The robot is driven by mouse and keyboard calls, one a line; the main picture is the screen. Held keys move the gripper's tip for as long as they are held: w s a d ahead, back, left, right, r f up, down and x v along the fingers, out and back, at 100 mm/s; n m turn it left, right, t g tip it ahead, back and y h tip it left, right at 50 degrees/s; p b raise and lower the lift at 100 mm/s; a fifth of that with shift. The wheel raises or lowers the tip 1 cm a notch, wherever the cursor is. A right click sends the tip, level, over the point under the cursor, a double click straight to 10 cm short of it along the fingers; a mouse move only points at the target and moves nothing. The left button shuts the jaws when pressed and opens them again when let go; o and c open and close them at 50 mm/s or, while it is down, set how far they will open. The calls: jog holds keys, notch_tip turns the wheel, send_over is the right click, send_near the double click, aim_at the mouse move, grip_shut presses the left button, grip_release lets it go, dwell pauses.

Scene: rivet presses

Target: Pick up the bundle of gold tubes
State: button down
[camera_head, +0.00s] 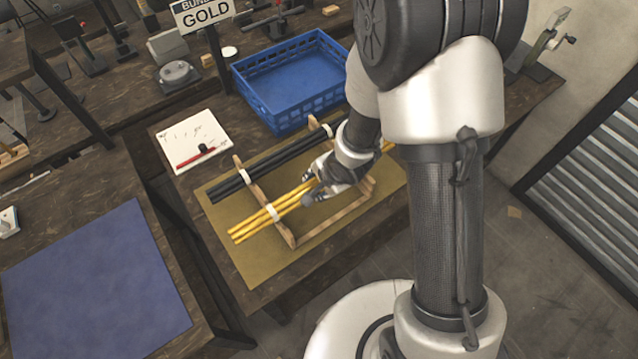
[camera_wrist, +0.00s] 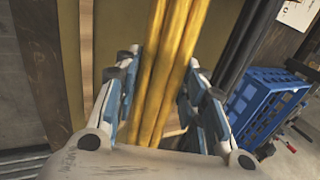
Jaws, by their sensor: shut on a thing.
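The bundle of gold tubes (camera_head: 268,216) lies across a wooden rack (camera_head: 290,238), with a white band around it near its left end. The right part of the bundle is hidden behind my gripper and arm. My gripper (camera_head: 318,190) is at the middle of the bundle. In the wrist view the gold tubes (camera_wrist: 165,80) run between the two fingers of my gripper (camera_wrist: 162,105), which are closed on them from both sides. I cannot tell whether the bundle is lifted off the rack.
A bundle of black tubes (camera_head: 262,168) lies on the same rack, beside the gold one. A blue crate (camera_head: 290,80) stands behind. A white sheet with a red pen (camera_head: 200,155) lies left of the olive mat (camera_head: 262,268). A GOLD sign (camera_head: 205,14) stands at the back.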

notch_tip(320, 180, up, 17)
jog(key=p, duration=1.3)
